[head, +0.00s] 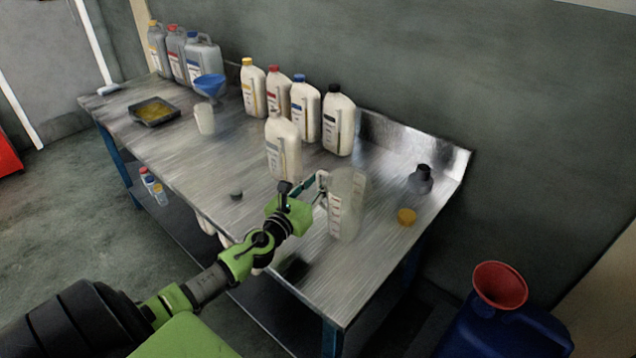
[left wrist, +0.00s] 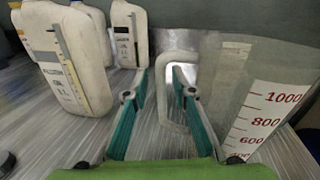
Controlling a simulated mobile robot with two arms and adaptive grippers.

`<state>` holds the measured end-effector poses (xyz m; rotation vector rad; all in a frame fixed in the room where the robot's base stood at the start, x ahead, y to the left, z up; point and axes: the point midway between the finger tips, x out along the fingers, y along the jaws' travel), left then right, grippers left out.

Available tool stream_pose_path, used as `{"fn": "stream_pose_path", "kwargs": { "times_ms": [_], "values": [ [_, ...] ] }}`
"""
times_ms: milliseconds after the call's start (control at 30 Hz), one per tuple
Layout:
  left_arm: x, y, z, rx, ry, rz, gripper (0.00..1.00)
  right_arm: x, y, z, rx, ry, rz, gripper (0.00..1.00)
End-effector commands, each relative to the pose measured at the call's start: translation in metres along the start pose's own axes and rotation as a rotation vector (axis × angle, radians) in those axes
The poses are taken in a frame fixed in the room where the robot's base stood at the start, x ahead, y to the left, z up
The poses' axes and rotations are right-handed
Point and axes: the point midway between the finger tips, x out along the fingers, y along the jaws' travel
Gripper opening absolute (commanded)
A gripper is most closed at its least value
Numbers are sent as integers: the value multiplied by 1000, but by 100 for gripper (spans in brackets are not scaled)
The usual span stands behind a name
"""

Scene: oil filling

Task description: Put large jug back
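The large jug (head: 347,208) is a clear measuring jug with red marks. It stands upright on the metal table (head: 300,262), toward the right front. In the left wrist view the jug (left wrist: 262,95) fills the right side, its pale handle (left wrist: 163,100) facing me. My left gripper (head: 318,187) is at the handle side of the jug. In the left wrist view its green fingers (left wrist: 160,95) are spread, with the handle's near bar in the gap between them and space on the left. My right gripper is not in view.
A white bottle without a cap (head: 283,150) stands just left of the jug. Several capped bottles (head: 338,122) line the back. A smaller jug (head: 205,118), a blue funnel (head: 209,86) and a tray (head: 154,111) are at left. A yellow cap (head: 406,216) and dark funnel (head: 421,180) lie right.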

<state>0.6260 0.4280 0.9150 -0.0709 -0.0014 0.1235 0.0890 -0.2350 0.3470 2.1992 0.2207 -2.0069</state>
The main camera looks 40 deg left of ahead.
Motion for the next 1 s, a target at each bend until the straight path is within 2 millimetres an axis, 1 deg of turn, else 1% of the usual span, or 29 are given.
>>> {"fn": "stream_pose_path", "kwargs": {
  "times_ms": [267,367,433,567,800,1000],
  "values": [
    [0,0,1,0,0,0,24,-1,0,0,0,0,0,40],
    [0,0,6,0,0,0,24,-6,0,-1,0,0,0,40],
    [-6,0,2,0,2,-1,24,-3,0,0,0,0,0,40],
    [-26,-1,1,0,3,-2,24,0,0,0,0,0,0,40],
    [-72,0,0,1,4,-1,24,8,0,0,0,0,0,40],
    [-102,0,0,-1,2,0,24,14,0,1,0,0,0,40]
  ]
}}
